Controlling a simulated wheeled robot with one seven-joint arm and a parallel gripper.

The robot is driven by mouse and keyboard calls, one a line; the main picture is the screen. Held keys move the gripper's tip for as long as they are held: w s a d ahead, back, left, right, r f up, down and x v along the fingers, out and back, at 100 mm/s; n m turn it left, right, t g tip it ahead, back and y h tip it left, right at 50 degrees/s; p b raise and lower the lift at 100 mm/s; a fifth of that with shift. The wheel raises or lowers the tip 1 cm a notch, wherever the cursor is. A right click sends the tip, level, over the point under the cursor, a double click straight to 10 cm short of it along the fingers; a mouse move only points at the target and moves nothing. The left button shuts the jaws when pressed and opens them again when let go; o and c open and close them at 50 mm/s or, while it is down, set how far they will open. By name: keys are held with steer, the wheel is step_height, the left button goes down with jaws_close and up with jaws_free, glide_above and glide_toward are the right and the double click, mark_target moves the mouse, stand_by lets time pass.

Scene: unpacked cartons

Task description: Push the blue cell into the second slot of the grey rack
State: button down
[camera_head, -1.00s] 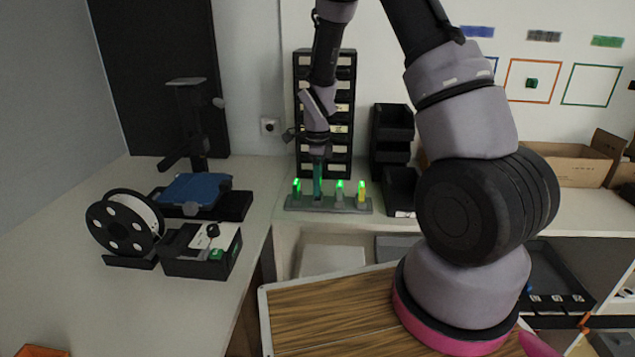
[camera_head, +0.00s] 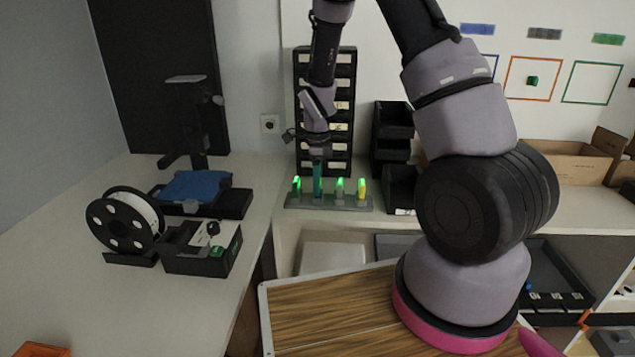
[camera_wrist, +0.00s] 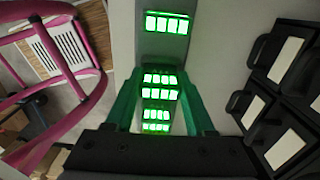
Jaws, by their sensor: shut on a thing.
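The grey rack (camera_head: 330,203) stands on the counter in the head view, with several slots in a row. Cells with glowing green tops stand in it left (camera_head: 297,184) and right of my gripper (camera_head: 318,192), the rightmost one yellow (camera_head: 361,191). My gripper points down at the second position from the left. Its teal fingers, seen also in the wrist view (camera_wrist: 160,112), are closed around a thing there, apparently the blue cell. Its blue body is not distinguishable and its depth in the slot is hidden. Lit green bars show between and beyond the fingers.
A black drawer cabinet (camera_head: 342,110) stands close behind the rack, with black bins (camera_head: 392,135) to the right. A spool (camera_head: 124,222) and a printer-like device (camera_head: 195,190) stand on the left counter, apart from the rack.

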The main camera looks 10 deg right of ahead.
steer(key=shift+f, duration=0.55)
stand_by(0.4)
steer(key=shift+c, duration=0.9)
jaws_free()
